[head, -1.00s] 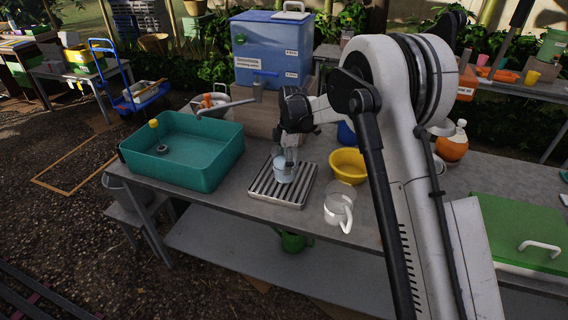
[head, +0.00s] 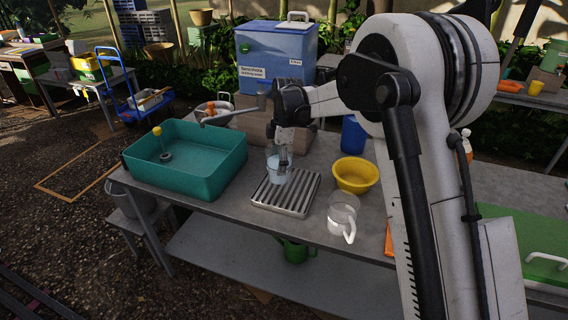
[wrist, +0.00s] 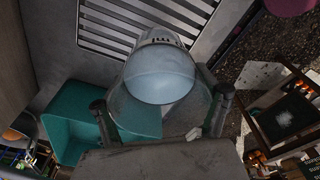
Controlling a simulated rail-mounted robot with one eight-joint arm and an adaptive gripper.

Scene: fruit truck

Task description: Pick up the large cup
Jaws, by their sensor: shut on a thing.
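A clear cup (head: 279,165) with pale bluish contents is held between the fingers of my gripper (head: 284,148). In the wrist view the cup (wrist: 162,75) fills the middle, with dark "ml" lettering near its far edge. One finger of my gripper (wrist: 160,108) lies on each side of it. In the head view the cup appears upright, over the back part of the slatted metal rack (head: 287,197). Its base seems raised off the slats, but the gap is hard to judge.
A teal basin (head: 205,178) stands left of the rack. A yellow bowl (head: 355,176) and a clear jug (head: 342,215) with a white handle stand to the right.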

